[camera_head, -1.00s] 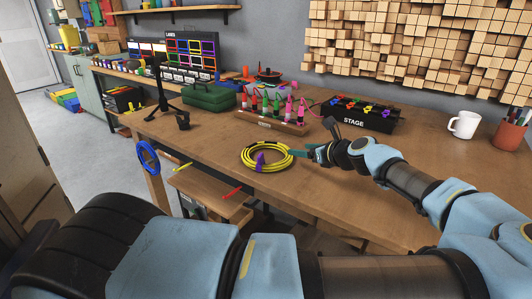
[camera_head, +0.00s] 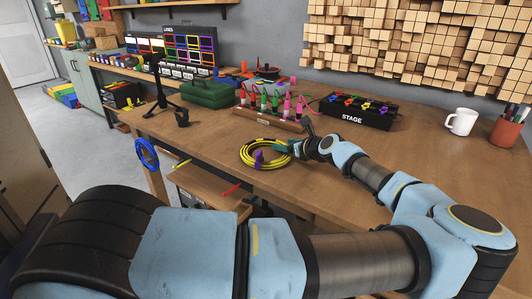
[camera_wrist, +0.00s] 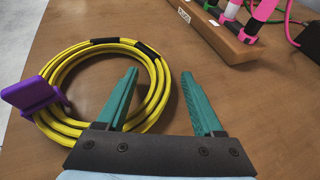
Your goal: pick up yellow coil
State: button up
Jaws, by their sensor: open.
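The yellow coil (camera_head: 243,154) lies flat on the wooden table near its front edge. In the wrist view the yellow coil (camera_wrist: 60,75) is a ring of several loops with black bands and a purple clip (camera_wrist: 33,95) on its left side. My gripper (camera_head: 283,149) is at the coil's right side in the head view. In the wrist view my gripper (camera_wrist: 160,88) is open, with teal fingers. The left finger lies over the inside of the ring and the right finger is outside it, so the coil's right side passes between them. Contact cannot be told.
A wooden rack of coloured connectors (camera_head: 270,119) stands behind the coil. A black STAGE box (camera_head: 355,113), a white mug (camera_head: 462,122) and a green case (camera_head: 206,94) are on the table. A blue ring (camera_head: 147,153) hangs at the table's left end.

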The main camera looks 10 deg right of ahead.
grip_shut()
dwell(0.3)
dwell(0.3)
